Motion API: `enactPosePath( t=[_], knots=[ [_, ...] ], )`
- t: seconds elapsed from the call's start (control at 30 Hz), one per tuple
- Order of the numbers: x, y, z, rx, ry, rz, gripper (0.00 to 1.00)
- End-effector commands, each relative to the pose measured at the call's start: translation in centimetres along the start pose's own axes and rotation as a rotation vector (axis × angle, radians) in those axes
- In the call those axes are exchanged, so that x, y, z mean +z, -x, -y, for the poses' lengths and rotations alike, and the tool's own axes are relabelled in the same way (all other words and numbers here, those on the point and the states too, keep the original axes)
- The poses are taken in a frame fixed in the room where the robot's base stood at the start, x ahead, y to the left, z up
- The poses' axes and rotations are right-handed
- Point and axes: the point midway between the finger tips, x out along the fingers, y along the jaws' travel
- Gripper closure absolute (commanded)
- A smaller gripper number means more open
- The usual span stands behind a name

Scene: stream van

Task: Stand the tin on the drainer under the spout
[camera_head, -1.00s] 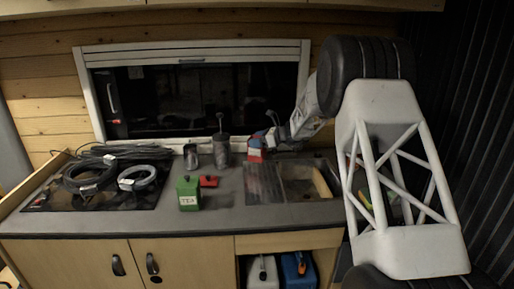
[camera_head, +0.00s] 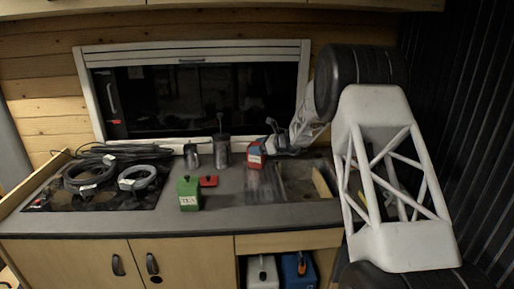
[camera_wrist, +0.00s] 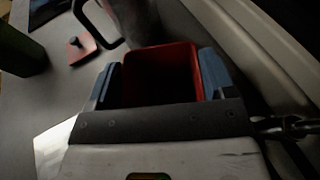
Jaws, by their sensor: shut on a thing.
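My gripper (camera_wrist: 161,78) is shut on the red tin (camera_wrist: 158,59), with a blue-padded finger on each side of it. The tin is open at the top and its inside is dark. In the head view the tin (camera_head: 254,159) shows a pale label and is at the back of the worktop, by the rear edge of the ribbed drainer (camera_head: 262,187). I cannot tell whether its base touches anything. A dark, thin tap-like shape (camera_head: 271,122) shows just above my gripper; I cannot tell if it is the spout.
The sink (camera_head: 297,188) is right of the drainer. A red lid (camera_head: 209,181) lies beside a green tea tin (camera_head: 188,194). Cable coils (camera_head: 88,177) cover the left side.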

Motion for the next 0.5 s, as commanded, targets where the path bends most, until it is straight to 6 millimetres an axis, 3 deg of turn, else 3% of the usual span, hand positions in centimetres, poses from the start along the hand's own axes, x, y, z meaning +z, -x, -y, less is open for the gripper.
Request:
enactPosePath(
  t=[0.3,0.33,0.5],
  knots=[
    [-0.23,-0.07,0.0,0.0,0.0,0.0,0.73],
    [-0.3,-0.09,-0.01,0.0,0.0,0.0,0.22],
    [-0.29,-0.09,-0.02,0.0,0.0,0.0,0.0]
  ],
)
